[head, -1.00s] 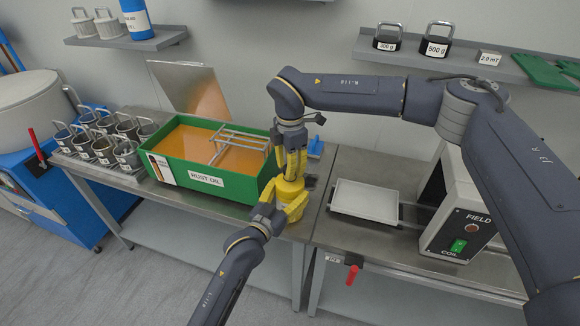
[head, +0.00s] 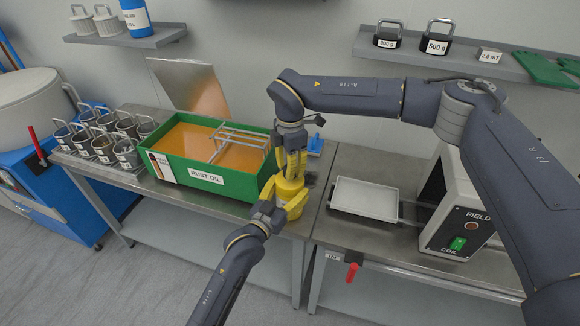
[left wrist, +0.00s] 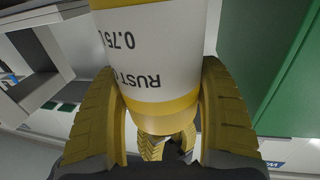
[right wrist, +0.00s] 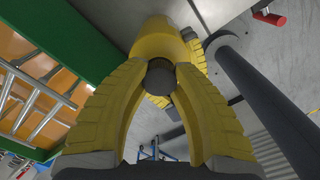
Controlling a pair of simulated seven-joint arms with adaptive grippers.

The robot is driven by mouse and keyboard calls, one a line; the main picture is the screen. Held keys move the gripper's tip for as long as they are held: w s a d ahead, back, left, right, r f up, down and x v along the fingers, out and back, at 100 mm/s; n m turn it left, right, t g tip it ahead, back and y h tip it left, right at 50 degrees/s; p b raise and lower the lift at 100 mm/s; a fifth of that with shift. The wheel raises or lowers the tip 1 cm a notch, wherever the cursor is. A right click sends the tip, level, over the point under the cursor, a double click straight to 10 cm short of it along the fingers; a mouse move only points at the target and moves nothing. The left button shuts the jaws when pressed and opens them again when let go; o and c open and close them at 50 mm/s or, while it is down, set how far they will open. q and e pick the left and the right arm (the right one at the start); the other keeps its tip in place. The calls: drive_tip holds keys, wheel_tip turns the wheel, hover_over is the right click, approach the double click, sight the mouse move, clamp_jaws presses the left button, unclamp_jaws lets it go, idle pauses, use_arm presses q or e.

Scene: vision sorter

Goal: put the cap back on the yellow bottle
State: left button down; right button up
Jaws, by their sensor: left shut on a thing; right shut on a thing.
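The yellow bottle (head: 291,198) has a white label; the label shows upside down in the left wrist view (left wrist: 150,50). My left gripper (head: 279,206) is shut around the bottle from the front, its fingers on both sides of it. My right gripper (head: 290,165) points down from above. In the right wrist view its fingertips (right wrist: 160,80) are shut on the dark round cap (right wrist: 160,76), against the bottle's yellow top (right wrist: 158,38). I cannot tell whether the cap is seated on the neck, which is hidden.
The green tub of rust oil (head: 222,184) with a wire rack (head: 238,140) stands close left of the bottle. A white tray (head: 366,198) and the field coil unit (head: 462,232) are to the right. Metal cups (head: 103,147) stand at far left.

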drive_tip(key=m, duration=0.7)
drive_tip(key=shift+m, duration=0.3)
drive_tip(key=m, duration=0.4)
drive_tip(key=shift+s+a+f+m, duration=0.1)
drive_tip(key=shift+a+m, duration=0.05)
drive_tip(key=shift+m, duration=0.75)
drive_tip(key=m, duration=0.2)
drive_tip(key=shift+m, duration=0.4)
drive_tip(key=o, duration=0.7)
drive_tip(key=shift+o, duration=0.2)
drive_tip(key=shift+r, duration=0.2)
